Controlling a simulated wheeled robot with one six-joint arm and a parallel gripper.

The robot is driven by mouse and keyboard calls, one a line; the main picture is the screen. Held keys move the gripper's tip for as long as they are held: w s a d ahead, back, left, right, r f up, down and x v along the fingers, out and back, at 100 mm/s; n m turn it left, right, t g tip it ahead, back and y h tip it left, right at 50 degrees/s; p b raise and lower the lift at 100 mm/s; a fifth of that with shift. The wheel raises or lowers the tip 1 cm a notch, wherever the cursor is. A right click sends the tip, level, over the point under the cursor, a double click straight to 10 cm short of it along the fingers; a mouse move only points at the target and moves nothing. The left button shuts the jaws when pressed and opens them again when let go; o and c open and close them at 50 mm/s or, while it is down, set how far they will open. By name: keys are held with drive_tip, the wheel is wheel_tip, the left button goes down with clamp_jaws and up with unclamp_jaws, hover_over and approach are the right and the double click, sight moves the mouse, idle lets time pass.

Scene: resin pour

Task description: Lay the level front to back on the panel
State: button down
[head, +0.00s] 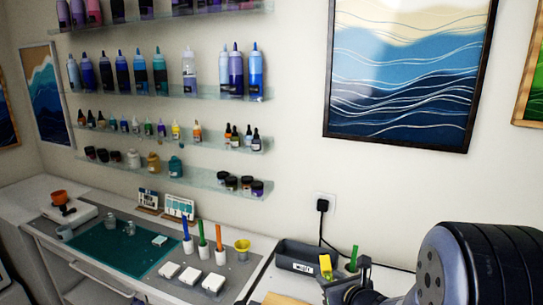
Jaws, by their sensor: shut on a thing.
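My gripper (335,286) is at the lower right, dark and partly cut off by the bottom edge. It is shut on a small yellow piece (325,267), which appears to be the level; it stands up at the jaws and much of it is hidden. A pale wooden edge (285,299), which may be the panel, shows at the bottom edge, to the left of and below my gripper. Most of it is out of view. I cannot tell how the level lies relative to it.
A dark grey bin (298,258) stands behind my gripper. A green-handled thing (352,259) rises beside the jaws. A cable hangs from a wall socket (323,206). At left are a teal mat (115,252), white blocks (191,275), coloured sticks and a yellow cup (242,249).

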wheel_tip(320, 180, down, 6)
drive_tip(key=shift+r+b, duration=0.1)
drive_tip(key=shift+b, duration=1)
wheel_tip(320, 180, up, 8)
drive_tip(key=p, duration=0.4)
drive_tip(key=shift+w, duration=0.1)
drive_tip(key=shift+f+b, duration=2.05)
drive_tip(key=shift+f, duration=2.15)
